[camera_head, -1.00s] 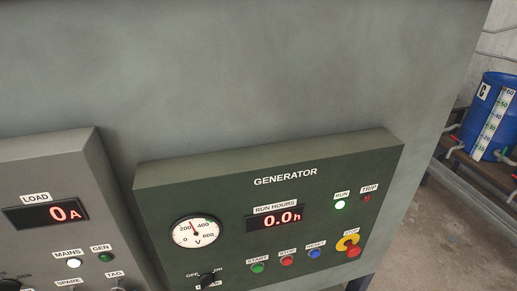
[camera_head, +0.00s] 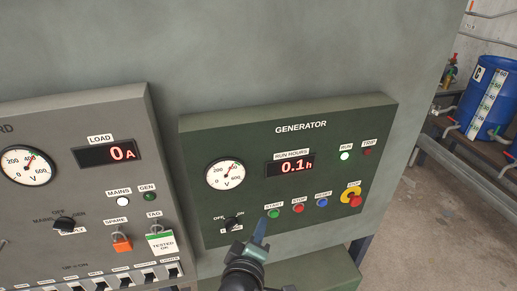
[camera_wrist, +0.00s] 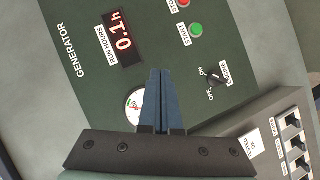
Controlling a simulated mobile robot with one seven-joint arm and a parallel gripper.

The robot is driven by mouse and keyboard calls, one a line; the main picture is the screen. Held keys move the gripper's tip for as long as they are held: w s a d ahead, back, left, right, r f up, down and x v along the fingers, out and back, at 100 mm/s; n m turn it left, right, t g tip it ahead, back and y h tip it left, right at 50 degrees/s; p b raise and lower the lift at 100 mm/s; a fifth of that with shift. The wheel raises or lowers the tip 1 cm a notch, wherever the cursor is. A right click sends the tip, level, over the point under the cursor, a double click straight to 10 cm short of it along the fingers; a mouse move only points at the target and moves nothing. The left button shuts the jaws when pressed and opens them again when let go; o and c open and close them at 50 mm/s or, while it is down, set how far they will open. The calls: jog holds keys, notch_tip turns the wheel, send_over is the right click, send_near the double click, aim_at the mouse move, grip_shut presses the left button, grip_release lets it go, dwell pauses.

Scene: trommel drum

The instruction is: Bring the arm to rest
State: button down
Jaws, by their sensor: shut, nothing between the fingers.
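My gripper (camera_head: 262,225) is in front of the lower part of the green generator panel (camera_head: 192,150), between the OFF/ON switch (camera_head: 233,224) and the green START button (camera_head: 273,213). Its blue fingers are shut together and empty. In the wrist view the closed fingers (camera_wrist: 160,75) point across the panel, overlapping the edge of the dial (camera_wrist: 133,105). I cannot tell whether the tips touch the panel. The RUN lamp (camera_head: 345,155) is lit, and the run hours display (camera_head: 290,167) reads 0.1h.
A grey panel (camera_head: 60,180) with a load display, an orange padlock (camera_head: 121,243) and a tag stands at left. A red stop button (camera_head: 354,201) projects at right. Open floor (camera_head: 420,240) and a blue drum (camera_head: 490,100) lie beyond at right.

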notch_tip(320, 180, up, 32)
jog(key=s+m+t+y, duration=0.1)
jog(key=s+m+t, duration=0.1)
jog(key=m+t, duration=0.55)
jog(key=s+r+m+t+y, duration=0.1)
jog(key=s+r+m+t, duration=0.1)
jog(key=s+r, duration=0.4)
jog(key=s+r+m+t+y, duration=0.1)
jog(key=s+r+t, duration=0.3)
jog(key=s+r, duration=0.3)
notch_tip(320, 180, up, 5)
jog(key=shift+s+a+f+m+b, duration=0.15)
jog(key=shift+s+a+m+b, duration=0.1)
jog(key=shift+m+b, duration=0.15)
